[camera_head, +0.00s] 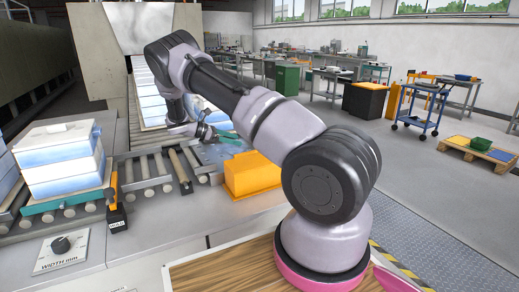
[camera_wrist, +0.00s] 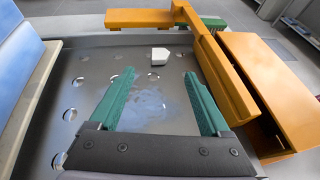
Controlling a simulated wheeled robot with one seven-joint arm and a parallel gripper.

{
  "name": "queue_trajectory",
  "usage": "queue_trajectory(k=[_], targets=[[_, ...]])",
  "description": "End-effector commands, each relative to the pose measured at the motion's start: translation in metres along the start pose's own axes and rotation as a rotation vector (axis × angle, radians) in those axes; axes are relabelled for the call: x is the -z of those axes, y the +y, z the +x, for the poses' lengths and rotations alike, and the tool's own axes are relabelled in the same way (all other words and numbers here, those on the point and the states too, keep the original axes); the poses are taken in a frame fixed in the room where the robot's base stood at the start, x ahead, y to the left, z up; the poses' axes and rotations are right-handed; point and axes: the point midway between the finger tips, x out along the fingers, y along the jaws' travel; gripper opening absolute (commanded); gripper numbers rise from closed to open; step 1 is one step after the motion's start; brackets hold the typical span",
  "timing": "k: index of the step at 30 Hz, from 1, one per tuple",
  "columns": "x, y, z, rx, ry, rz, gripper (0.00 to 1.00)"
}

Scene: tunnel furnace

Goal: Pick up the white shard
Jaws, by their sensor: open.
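The white shard (camera_wrist: 159,56) is a small, pale, angular piece in the wrist view. It lies on a grey metal plate with round holes (camera_wrist: 100,68), near the plate's far side. My gripper (camera_wrist: 158,74) has two teal fingers spread wide apart, with nothing between them. In the picture the shard lies just beyond the fingertips, roughly centred between them; the exact height above the plate is hard to tell. In the head view my gripper (camera_head: 224,136) is over the plate beside the rollers, and I cannot make out the shard there.
An orange box (camera_wrist: 275,85) and an orange bar (camera_wrist: 215,65) stand right of the plate; another orange piece (camera_wrist: 145,17) lies beyond. White-blue blocks (camera_head: 62,160) sit on the roller conveyor (camera_head: 150,184) at left.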

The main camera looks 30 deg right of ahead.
Motion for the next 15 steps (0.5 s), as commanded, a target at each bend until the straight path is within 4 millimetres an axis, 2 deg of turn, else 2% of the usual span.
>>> queue_trajectory(k=[6, 15], targets=[[-0.001, 0.0, 0.036, 0.003, -0.002, 0.0, 0.81], [0.001, -0.001, 0.058, 0.003, 0.0, 0.0, 0.81]])
